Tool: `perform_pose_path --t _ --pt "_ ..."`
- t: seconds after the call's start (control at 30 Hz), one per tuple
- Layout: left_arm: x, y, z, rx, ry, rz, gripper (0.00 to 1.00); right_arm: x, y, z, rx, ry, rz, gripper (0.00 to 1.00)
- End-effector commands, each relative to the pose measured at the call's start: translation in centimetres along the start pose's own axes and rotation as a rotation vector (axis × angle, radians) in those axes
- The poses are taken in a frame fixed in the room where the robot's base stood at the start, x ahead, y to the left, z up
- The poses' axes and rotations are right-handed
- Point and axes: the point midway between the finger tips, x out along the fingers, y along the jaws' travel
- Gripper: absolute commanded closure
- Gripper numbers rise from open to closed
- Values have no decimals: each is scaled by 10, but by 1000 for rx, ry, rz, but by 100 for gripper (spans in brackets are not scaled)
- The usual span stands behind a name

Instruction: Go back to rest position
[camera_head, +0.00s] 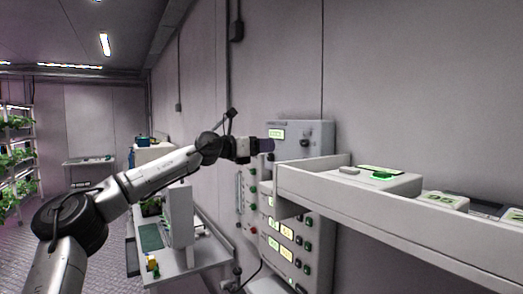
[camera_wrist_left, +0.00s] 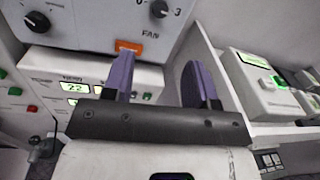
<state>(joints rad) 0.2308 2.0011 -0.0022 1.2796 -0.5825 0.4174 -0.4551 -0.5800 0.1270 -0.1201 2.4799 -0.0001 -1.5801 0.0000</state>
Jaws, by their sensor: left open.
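My left arm comes in from the left in the head view and stretches across to the wall-mounted control panel (camera_head: 300,142). My left gripper (camera_head: 262,145) is close in front of the panel's upper part. In the left wrist view the left gripper (camera_wrist_left: 158,82) has its two purple fingers apart, with nothing between them. The panel's fan unit (camera_wrist_left: 100,22), with black knobs and an orange switch (camera_wrist_left: 129,47), is right beyond the left finger. I cannot tell if that finger touches it. My right gripper is not in view.
A white shelf (camera_head: 400,222) with boxes, one with a green button (camera_head: 382,175), juts out at right, close to the gripper. A bench (camera_head: 190,262) stands below the arm. Plant racks (camera_head: 18,160) stand far left. The floor between is open.

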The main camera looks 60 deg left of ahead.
Motion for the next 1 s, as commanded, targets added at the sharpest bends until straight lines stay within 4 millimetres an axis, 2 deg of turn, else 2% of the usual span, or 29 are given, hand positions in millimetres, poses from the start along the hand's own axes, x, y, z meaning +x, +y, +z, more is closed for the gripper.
perform_pose_path --t 0.83,0.93,1.0 --pt "-3 0 -1 -1 0 1 48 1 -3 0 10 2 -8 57" --pt "3 2 -12 -24 0 -5 48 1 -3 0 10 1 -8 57" --pt "13 3 -33 -67 0 -15 48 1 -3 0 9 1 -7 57"
